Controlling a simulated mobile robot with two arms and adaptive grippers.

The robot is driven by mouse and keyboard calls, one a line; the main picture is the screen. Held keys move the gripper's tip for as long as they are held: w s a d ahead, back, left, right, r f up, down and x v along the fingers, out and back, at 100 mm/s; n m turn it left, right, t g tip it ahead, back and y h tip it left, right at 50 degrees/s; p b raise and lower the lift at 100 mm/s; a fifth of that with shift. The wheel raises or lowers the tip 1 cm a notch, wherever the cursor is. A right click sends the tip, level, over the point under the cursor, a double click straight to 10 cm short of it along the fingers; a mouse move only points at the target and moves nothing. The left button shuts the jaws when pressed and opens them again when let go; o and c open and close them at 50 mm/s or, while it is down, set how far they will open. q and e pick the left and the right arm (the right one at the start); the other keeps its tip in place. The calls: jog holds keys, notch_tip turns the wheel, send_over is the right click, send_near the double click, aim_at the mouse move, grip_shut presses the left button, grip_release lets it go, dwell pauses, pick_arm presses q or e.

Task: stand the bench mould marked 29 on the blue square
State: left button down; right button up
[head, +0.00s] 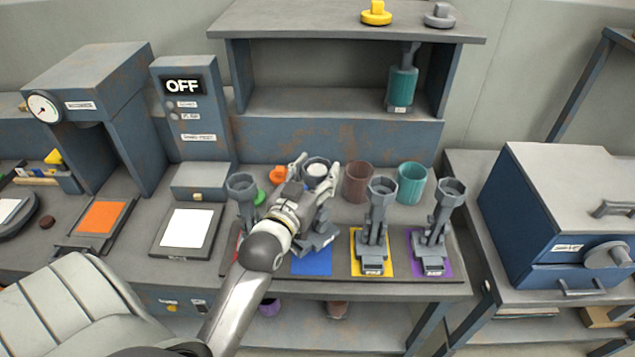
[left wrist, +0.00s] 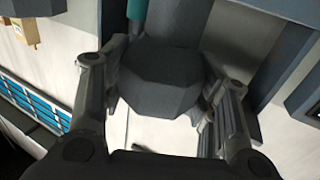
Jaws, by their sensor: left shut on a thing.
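My left gripper (head: 317,172) is shut on a grey bench mould (head: 320,238), around its upper part. In the left wrist view the dark faceted mould (left wrist: 160,80) sits between the two fingers (left wrist: 158,100). Its foot is over the back part of the blue square (head: 312,263), whose front part is bare; I cannot tell whether the foot touches it. My arm hides part of the mould, and I cannot read any number on it. My right gripper is not in view.
Similar moulds stand on the yellow square (head: 357,264) and purple square (head: 449,261), close on the right. Another mould (head: 242,188) stands just left of my gripper. A brown cup (head: 357,182) and a teal cup (head: 412,184) are behind.

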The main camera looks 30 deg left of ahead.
pick_arm(q)
jog(key=shift+w+f, duration=0.35)
jog(key=shift+f, duration=0.1)
notch_tip(320, 180, down, 2)
jog(key=shift+p, duration=0.45)
jog(key=shift+f, duration=0.4)
jog(key=c, duration=0.9)
grip_release()
jog(key=shift+f, duration=0.15)
jog(key=o, duration=0.4)
jog(key=shift+s, duration=0.1)
jog(key=shift+c, duration=0.2)
